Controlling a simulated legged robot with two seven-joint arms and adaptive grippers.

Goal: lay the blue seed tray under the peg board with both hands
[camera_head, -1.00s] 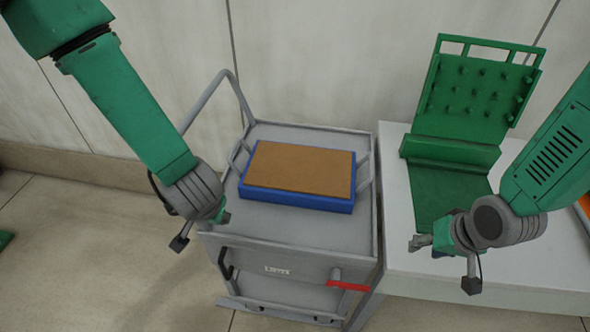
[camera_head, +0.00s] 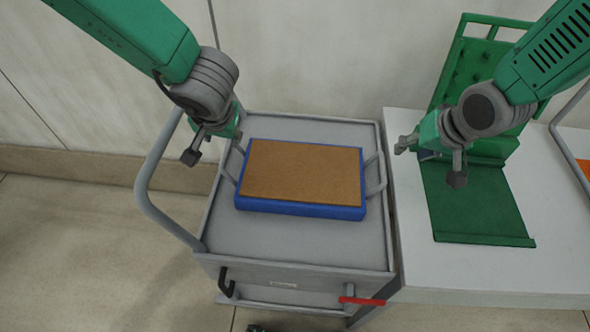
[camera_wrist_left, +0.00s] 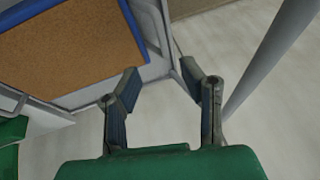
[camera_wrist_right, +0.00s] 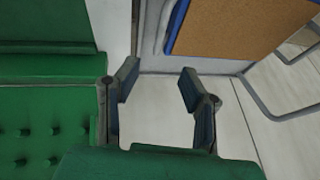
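The blue seed tray (camera_head: 300,210) has a brown top and lies flat on the grey cart, with a grey loop handle at its left and right ends. The green peg board (camera_head: 465,70) stands at the right on a white table, with a flat green base in front; my right arm hides part of it. My left gripper (camera_head: 214,140) is open and empty near the tray's left handle. My right gripper (camera_head: 430,163) is open and empty between the tray's right handle and the peg board. Both wrist views show spread fingers, left (camera_wrist_left: 163,85) and right (camera_wrist_right: 158,80), with nothing between them.
The grey cart (camera_head: 300,243) has a tall push bar (camera_head: 150,190) on its left and a red handle (camera_head: 362,301) at its front. The white table (camera_head: 480,270) is clear in front of the green base. A pale wall stands behind.

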